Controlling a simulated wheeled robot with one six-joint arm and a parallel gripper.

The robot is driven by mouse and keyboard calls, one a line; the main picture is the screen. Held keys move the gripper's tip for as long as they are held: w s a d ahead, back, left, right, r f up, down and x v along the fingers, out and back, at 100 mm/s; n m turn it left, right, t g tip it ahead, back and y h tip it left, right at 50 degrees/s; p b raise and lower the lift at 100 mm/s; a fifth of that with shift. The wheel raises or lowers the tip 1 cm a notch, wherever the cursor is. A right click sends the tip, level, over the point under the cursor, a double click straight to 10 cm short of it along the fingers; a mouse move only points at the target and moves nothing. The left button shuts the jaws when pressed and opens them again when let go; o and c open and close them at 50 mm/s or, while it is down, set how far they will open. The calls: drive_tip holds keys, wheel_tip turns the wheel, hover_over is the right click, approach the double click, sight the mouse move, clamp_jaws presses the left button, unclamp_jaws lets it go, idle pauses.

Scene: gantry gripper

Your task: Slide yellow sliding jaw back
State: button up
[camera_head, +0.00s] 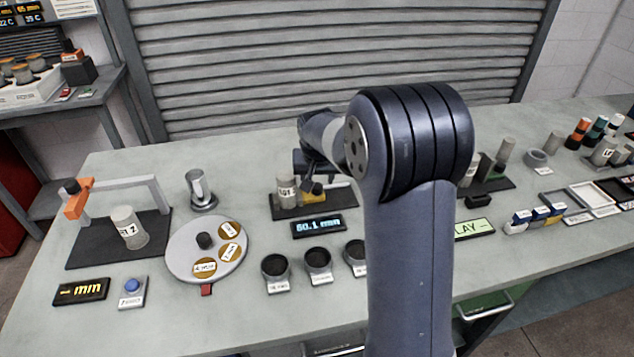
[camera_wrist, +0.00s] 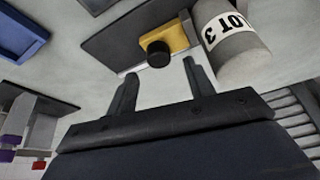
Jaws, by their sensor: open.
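The yellow sliding jaw (camera_wrist: 164,36) shows in the wrist view with a round black knob (camera_wrist: 158,53) on its near face. In the head view the yellow jaw (camera_head: 312,190) is partly hidden by my gripper. It sits on a dark base (camera_head: 340,198), right beside a grey cylinder (camera_head: 287,190) labelled LOT; the wrist view shows this cylinder (camera_wrist: 236,45) as LOT 3. I cannot tell whether jaw and cylinder touch. My gripper (camera_wrist: 158,78) is open, with its two fingers apart and nothing between them. The knob lies just beyond the fingertips, roughly between them.
A display (camera_head: 318,226) reading 60.1 mm stands in front of the dark base. Several dark round cups (camera_head: 318,262) stand nearer the front. A round grey turntable (camera_head: 180,250) is to the left. A blue tray (camera_wrist: 25,32) shows in the wrist view.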

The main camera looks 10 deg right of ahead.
sight(318, 185)
drive_tip(key=shift+x, duration=1.65)
clamp_jaws()
drive_tip(key=shift+d, duration=0.1)
